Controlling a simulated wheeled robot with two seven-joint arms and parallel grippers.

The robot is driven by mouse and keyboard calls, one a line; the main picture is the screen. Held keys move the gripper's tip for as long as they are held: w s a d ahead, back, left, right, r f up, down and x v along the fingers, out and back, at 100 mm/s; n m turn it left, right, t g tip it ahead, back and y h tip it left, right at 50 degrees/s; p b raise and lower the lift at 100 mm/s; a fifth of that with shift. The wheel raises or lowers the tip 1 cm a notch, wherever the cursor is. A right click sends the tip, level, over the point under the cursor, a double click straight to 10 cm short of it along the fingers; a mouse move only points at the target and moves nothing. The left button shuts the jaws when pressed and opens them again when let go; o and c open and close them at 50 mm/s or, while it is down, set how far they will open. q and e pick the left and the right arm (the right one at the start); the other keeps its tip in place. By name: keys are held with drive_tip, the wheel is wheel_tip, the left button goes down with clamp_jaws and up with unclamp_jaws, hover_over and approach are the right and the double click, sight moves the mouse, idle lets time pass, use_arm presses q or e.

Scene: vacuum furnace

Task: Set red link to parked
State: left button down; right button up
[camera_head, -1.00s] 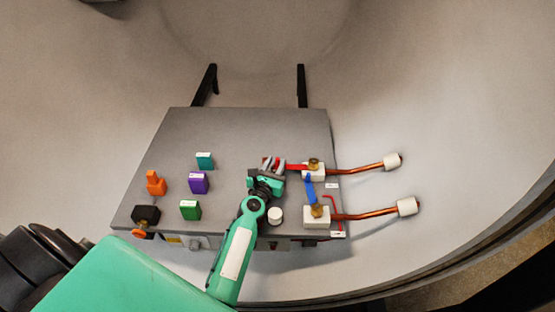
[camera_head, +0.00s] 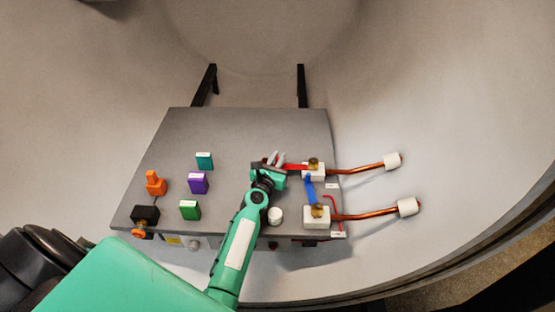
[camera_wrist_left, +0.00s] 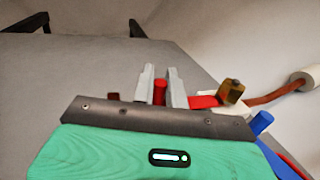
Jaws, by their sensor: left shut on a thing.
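The red link (camera_head: 294,167) is a flat red bar. Its right end is at the brass post on the upper white block (camera_head: 314,175), and its left end is at my gripper. It also shows in the wrist view (camera_wrist_left: 204,102), with a red upright knob (camera_wrist_left: 160,92) at its left end. My left gripper (camera_head: 277,158) is shut on that knob, one grey finger on each side; it also shows in the wrist view (camera_wrist_left: 160,76). The gripper body hides the underside of the link's left end. My right gripper is not in view.
A blue link (camera_head: 310,188) runs down towards the lower white block (camera_head: 316,217). Copper rods with white ends leave both blocks to the right. Teal (camera_head: 204,161), purple (camera_head: 198,184) and green (camera_head: 189,210) blocks stand on the grey table (camera_head: 250,125). A small dark red piece (camera_wrist_left: 113,97) sits left of my fingers.

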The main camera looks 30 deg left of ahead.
use_arm(q)
drive_tip(key=w+m+h+b, duration=0.1)
drive_tip(key=w+h+b, duration=0.1)
drive_tip(key=shift+a+f+m+h, duration=0.2)
drive_tip(key=shift+a+m+h, duration=0.2)
drive_tip(key=shift+w+r+m+h+b, duration=0.15)
drive_tip(key=shift+w+m+h+b, duration=0.35)
drive_tip(key=shift+h, duration=0.3)
drive_tip(key=shift+s, duration=0.1)
drive_tip(key=c, duration=1.5)
unclamp_jaws()
drive_tip(key=s, duration=0.4)
drive_tip(key=s+a, duration=0.1)
drive_tip(key=s, duration=0.4)
drive_tip(key=s+b, duration=0.1)
drive_tip(key=s, duration=0.3)
drive_tip(key=shift+s+a, duration=0.35)
